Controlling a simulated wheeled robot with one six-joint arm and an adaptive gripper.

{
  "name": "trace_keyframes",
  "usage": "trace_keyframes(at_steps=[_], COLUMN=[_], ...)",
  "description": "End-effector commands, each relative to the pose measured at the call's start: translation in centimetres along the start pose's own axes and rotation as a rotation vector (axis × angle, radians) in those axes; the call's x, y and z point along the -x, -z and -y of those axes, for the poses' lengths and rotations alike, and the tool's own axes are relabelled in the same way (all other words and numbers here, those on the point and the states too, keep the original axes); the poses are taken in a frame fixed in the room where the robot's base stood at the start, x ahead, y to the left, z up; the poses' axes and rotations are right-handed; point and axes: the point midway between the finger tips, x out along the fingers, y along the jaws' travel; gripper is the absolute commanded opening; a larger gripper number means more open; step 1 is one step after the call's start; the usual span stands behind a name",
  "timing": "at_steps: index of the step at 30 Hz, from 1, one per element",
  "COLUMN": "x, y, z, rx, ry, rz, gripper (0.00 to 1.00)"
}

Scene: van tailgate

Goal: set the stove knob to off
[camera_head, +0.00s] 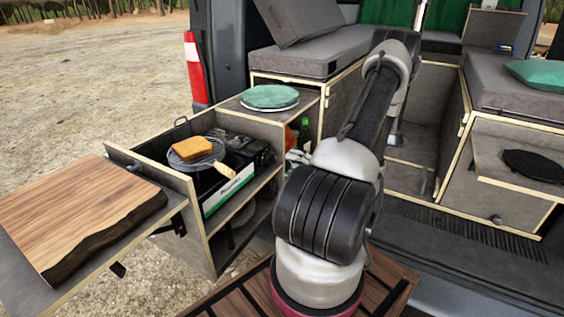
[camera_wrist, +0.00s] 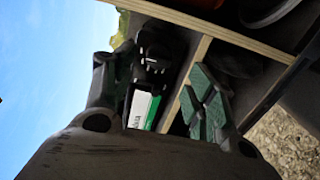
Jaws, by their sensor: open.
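The camp stove (camera_head: 258,156) is black and sits in the pull-out kitchen box left of my arm, with a white and green front strip (camera_head: 228,190). A round pan (camera_head: 215,148) with a slice of bread (camera_head: 192,147) rests on it. I cannot make out the knob clearly in the head view. In the wrist view, the stove's dark end with white marks (camera_wrist: 155,52) shows beyond my gripper (camera_wrist: 158,75), and the knob's setting cannot be read. My gripper is open, its fingers on either side of the view, with nothing seen between them. It is not visible in the head view.
A wooden board (camera_head: 85,208) lies on the fold-out shelf at the left. A plate with a green cloth (camera_head: 270,96) stands on the counter behind the stove. Bottles (camera_head: 304,135) stand right of the stove. Plywood panel edges (camera_wrist: 187,82) cross the wrist view.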

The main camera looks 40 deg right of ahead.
Motion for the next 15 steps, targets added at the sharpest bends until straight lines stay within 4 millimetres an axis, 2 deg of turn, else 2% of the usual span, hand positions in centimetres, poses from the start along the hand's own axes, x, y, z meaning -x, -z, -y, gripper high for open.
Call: trace_keyframes(at_steps=[3,6,10,15], x=[2.6,4.2,5.4,5.8], y=[-0.1,-0.1,-0.1,0.0], z=[0.0,0.0,0.0,0.0], rx=[0.001,0.001,0.001,0.001], ry=[0.000,0.000,0.000,0.000], rz=[0.005,0.003,0.001,0.000], gripper=[0.56,0.56,0.56,0.56])
